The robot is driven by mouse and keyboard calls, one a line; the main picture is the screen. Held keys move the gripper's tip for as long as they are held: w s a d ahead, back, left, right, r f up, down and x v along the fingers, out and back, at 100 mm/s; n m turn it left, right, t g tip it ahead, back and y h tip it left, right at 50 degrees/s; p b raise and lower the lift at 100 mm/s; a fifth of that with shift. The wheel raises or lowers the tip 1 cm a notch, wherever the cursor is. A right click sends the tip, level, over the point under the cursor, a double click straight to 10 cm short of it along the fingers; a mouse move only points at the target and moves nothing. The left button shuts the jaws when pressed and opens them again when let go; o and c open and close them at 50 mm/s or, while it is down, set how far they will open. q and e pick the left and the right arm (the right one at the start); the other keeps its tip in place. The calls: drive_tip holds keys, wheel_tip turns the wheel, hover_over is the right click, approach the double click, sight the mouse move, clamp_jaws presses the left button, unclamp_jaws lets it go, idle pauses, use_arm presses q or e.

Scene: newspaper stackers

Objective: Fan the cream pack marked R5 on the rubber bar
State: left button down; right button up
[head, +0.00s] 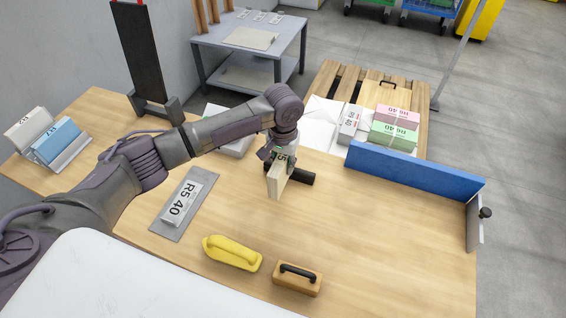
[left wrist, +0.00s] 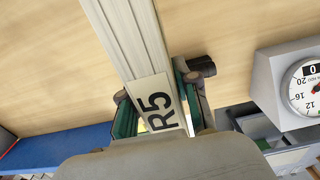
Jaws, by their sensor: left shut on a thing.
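The cream pack marked R5 (head: 274,182) is held on edge by my left gripper (head: 279,158). In the left wrist view the pack (left wrist: 130,38) runs away from the jaws, with its R5 label between the fingers of the left gripper (left wrist: 158,108). The black rubber bar (head: 301,177) lies on the table at the pack, and the pack crosses in front of it. A bit of the bar (left wrist: 202,65) shows beside the jaws in the wrist view. I cannot tell whether pack and bar touch. My right gripper is not in view.
A grey plate (head: 160,228) with an R5 40 card lies left. A yellow handled tool (head: 232,253) and a wooden handled block (head: 298,281) are in front. A blue fence (head: 410,173) edges the right back. A dial scale (left wrist: 300,95) stands near the gripper. The right table is clear.

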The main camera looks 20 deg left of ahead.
use_arm(q)
drive_tip(key=shift+f, duration=0.5)
idle(0.4)
drive_tip(key=shift+w, duration=0.65)
drive_tip(key=shift+w+d+p, duration=0.1)
drive_tip(key=shift+w+p, duration=0.2)
drive_tip(key=shift+w, duration=0.3)
drive_tip(key=shift+w, duration=0.1)
drive_tip(key=shift+w, duration=0.55)
drive_tip(key=shift+w, duration=0.1)
